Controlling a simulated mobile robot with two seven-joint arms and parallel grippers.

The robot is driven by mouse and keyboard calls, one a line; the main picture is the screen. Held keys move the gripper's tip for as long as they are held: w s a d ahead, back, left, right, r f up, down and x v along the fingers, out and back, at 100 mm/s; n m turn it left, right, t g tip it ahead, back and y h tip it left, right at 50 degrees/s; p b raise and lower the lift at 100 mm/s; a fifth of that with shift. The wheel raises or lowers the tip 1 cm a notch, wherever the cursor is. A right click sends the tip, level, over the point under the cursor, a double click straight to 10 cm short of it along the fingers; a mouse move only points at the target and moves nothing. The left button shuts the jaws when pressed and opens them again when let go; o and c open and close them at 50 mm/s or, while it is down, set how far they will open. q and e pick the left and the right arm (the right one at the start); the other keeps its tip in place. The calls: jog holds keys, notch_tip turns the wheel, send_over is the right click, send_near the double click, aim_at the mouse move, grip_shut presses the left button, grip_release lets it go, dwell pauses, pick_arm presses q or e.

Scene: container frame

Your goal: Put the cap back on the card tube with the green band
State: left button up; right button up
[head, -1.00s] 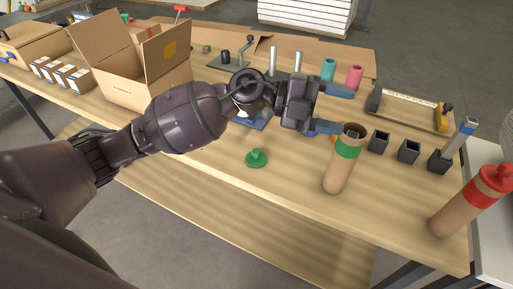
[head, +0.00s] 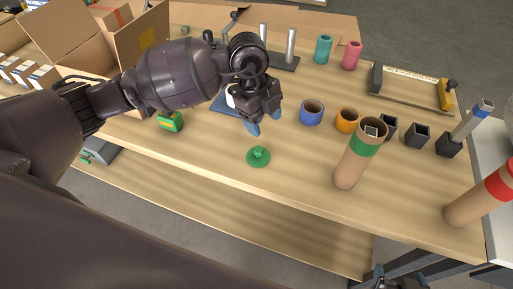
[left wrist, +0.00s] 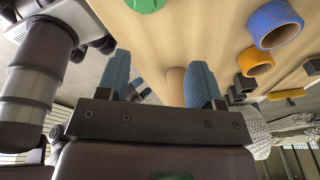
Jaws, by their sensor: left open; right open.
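The green cap (head: 259,156) lies on the table with its knob up. The card tube with the green band (head: 348,168) stands to its right, its top end uncovered; something greyish shows inside the opening. My left gripper (head: 264,121) is open and empty, its blue fingers pointing down, above and just behind the cap in the head view. In the left wrist view its two fingers (left wrist: 159,80) are apart, with a tan surface beyond them that I cannot identify surely. My right gripper (head: 388,282) only just shows at the bottom edge; its fingers are mostly cut off.
A blue roll (head: 311,112) and an orange roll (head: 346,119) stand behind the tube, with small dark pots (head: 417,134) to the right. A cardboard box (head: 90,45) stands back left. The table around the cap is clear.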

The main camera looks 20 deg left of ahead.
pick_arm(q)
jog(key=n, duration=0.1)
jog(key=a+n+y, duration=0.1)
jog(key=shift+s+a+f+n, duration=0.1)
jog(key=shift+s+a+n, duration=0.05)
jog(key=shift+s+n, duration=0.2)
pick_arm(e)
jog(key=shift+s+d, duration=0.2)
jog(key=shift+d, duration=0.05)
jog(key=shift+s+f, duration=0.2)
jog(key=shift+s, duration=0.1)
pick_arm(q)
send_over(261, 149)
jog(key=f, duration=0.5)
jog(key=shift+a+b, duration=0.3)
jog(key=shift+a, duration=0.05)
jog(key=shift+f, duration=0.3)
pick_arm(e)
jog(key=shift+w+a+f, duration=0.1)
jog(key=shift+w+f, duration=0.05)
jog(key=shift+w, duration=0.3)
